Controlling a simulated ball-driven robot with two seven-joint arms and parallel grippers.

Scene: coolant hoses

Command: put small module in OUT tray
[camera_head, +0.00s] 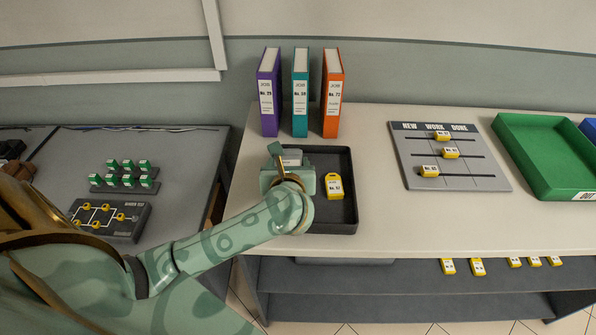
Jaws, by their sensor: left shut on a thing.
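My left gripper (283,172) is over the left part of a dark tray on the pale table. It is shut on what looks like the small module (291,157), a grey piece with a white label; the gripper hides much of it. I cannot tell whether it touches the tray floor. The green OUT tray (517,150) stands at the right of the table with an OUT label on its front. Its visible inside is empty. My right gripper is not in view.
The dark tray (347,222) also holds a yellow tag (334,187). Purple (268,93), teal (300,93) and orange (332,93) binders stand behind it. A grey board (455,175) with yellow tags on sliders lies between the trays. The table front is clear.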

